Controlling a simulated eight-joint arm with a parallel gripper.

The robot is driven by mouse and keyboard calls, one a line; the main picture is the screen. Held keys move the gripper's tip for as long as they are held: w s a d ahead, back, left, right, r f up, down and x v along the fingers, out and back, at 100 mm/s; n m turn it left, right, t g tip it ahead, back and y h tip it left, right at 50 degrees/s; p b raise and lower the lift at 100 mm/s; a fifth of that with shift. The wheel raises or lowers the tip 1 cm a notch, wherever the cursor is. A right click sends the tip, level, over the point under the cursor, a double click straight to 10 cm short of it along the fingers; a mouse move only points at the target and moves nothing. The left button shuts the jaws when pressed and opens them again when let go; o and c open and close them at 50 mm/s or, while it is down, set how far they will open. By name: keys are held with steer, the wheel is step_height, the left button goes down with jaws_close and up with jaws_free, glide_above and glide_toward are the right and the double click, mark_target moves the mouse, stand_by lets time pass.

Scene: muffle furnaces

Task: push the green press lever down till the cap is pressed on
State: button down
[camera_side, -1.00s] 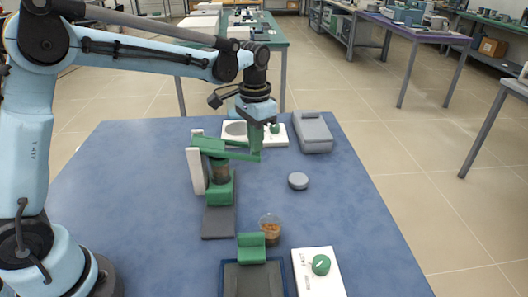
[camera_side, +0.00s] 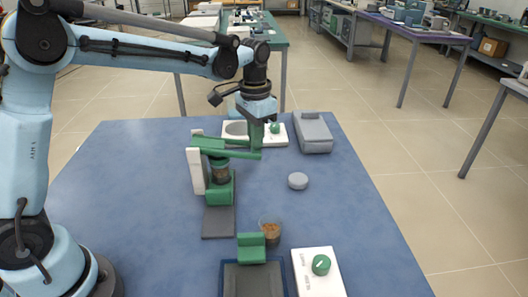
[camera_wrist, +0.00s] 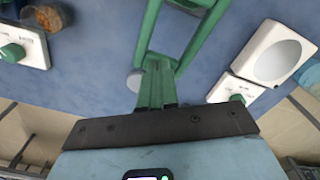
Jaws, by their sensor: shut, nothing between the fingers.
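The press has a white upright (camera_side: 195,171), a green lever (camera_side: 222,148) and a green seat over a dark base plate (camera_side: 219,222). A jar with brown contents (camera_side: 220,171) stands under the lever, its top hidden by it. The lever slopes slightly down to the right. My gripper (camera_side: 257,152) is shut and empty, pointing down at the lever's free end; whether it touches cannot be told. In the wrist view the shut green fingers (camera_wrist: 156,84) are in front of the lever's two green bars (camera_wrist: 147,32).
A grey puck (camera_side: 298,181) lies right of the press. An open jar (camera_side: 270,231) stands nearer, by a green block (camera_side: 251,247) and a white box with a green knob (camera_side: 318,275). A white unit (camera_side: 237,131) and a grey box (camera_side: 313,133) are behind. The table's right side is clear.

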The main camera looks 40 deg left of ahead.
step_height(320, 180, up, 10)
steer(key=shift+f, duration=0.25)
stand_by(1.0)
steer(key=s+a+f+n+t, duration=0.1)
steer(key=s+f+t, duration=0.2)
steer(key=s, duration=0.5)
steer(key=s+a+f+n+t, duration=0.1)
steer(key=s+f+t, duration=0.3)
steer(key=s, duration=0.4)
steer(key=shift+s+n, duration=0.2)
steer(key=shift+n, duration=0.3)
